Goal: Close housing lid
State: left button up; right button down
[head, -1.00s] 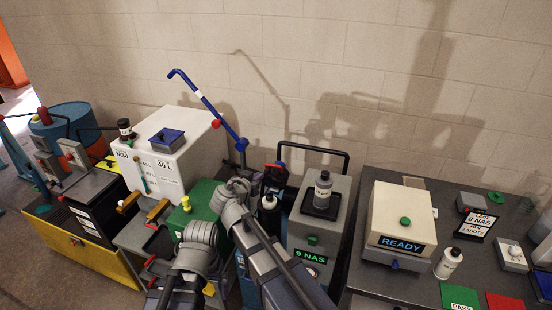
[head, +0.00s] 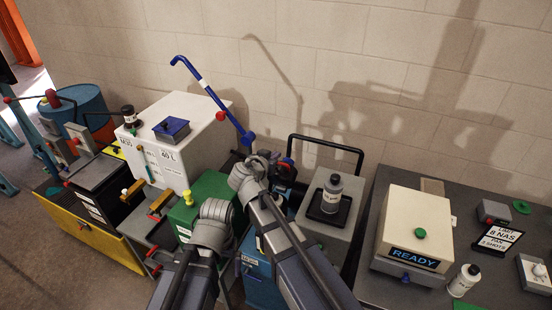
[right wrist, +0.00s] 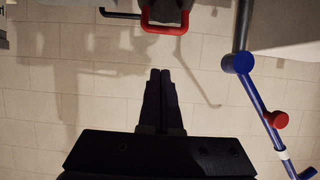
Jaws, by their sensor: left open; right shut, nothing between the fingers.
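I cannot tell for certain which part is the housing lid. A dark unit with red and blue parts (head: 286,165) stands past my right wrist, partly hidden by it. In the right wrist view a red loop handle (right wrist: 165,27) shows at the top, apart from my fingers. My right gripper (right wrist: 160,75) is shut and empty, with the wall behind it. Its fingers are hidden in the head view. My left arm ends over the green box (head: 205,190); its fingers are hidden behind the wrist.
A blue lever (head: 215,98) with a red knob rises by the white tank (head: 190,125), and shows right in the right wrist view (right wrist: 255,95). A bottle (head: 332,190) stands on a railed cart. A cream READY box (head: 415,225) sits on the right bench.

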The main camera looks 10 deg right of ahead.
aim_at(280, 164)
jog(key=b+x, duration=0.3)
jog(key=x, duration=0.6)
jog(key=shift+w+f+b, duration=0.25)
jog(key=shift+b, duration=0.15)
jog(key=s+a, duration=0.1)
jog(key=s+a+f+b, duration=0.1)
jog(key=s, duration=0.1)
jog(key=shift+s+f, duration=0.2)
jog(key=shift+s, duration=0.1)
